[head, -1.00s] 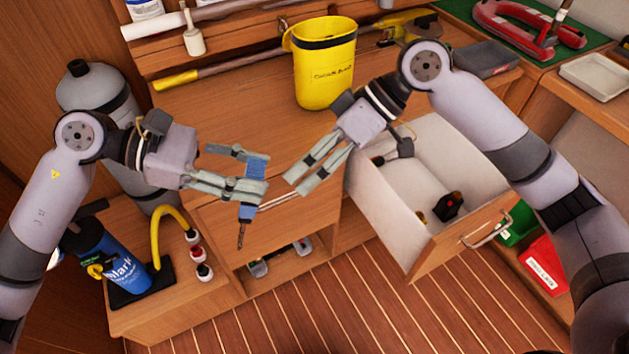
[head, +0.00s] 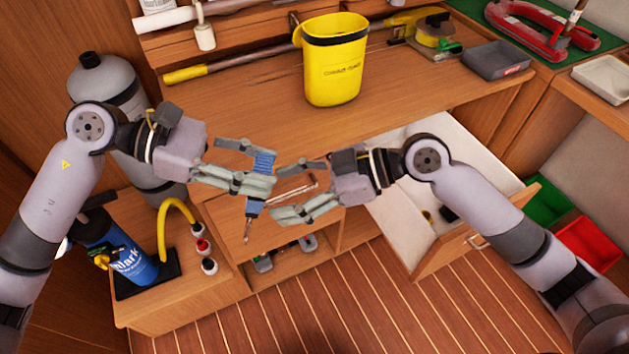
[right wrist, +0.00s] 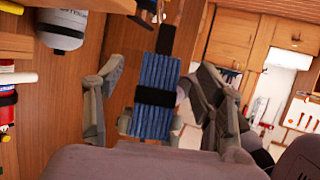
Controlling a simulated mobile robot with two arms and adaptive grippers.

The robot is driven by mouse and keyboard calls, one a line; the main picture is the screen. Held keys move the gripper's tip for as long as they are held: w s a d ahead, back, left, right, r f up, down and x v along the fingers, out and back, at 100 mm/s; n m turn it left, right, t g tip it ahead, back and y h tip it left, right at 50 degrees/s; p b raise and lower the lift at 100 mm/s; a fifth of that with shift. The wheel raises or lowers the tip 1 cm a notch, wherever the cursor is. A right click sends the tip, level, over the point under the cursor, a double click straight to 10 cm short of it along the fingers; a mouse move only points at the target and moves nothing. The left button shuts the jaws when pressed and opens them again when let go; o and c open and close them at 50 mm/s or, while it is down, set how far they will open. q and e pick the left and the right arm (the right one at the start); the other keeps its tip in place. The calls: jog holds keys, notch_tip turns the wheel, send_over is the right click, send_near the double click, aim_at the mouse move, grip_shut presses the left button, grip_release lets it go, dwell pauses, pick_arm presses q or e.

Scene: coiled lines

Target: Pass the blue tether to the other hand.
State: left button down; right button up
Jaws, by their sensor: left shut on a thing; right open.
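The blue tether is a flat coiled bundle (head: 263,163) with a dark clip hanging below it. My left gripper (head: 262,172) is shut on it and holds it upright in the air in front of the bench. My right gripper (head: 279,192) is open, just right of the tether, its fingers pointing left toward it. In the right wrist view the blue tether (right wrist: 153,75), with a black band across it, appears between the open fingers. I cannot tell whether the right fingers touch it. My left fingers hide the tether's middle in the head view.
A yellow bucket (head: 335,70) stands on the wooden bench (head: 400,105). An open drawer (head: 385,205) lies below my right arm. A blue bottle (head: 130,262) and a yellow hose (head: 172,212) stand at lower left. The floor in front is clear.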

aim_at(260, 200)
jog(key=x, duration=0.5)
jog(key=shift+a+f, duration=0.15)
jog(key=shift+a, duration=0.25)
pick_arm(q)
jog(key=shift+r, duration=0.1)
jog(key=shift+s, duration=0.1)
pick_arm(e)
jog(key=shift+w+d, duration=0.1)
jog(key=c, duration=1.5)
pick_arm(q)
jog(key=c, duration=0.9)
grip_release()
pick_arm(e)
grip_shut()
pick_arm(q)
jog(key=shift+a, duration=0.1)
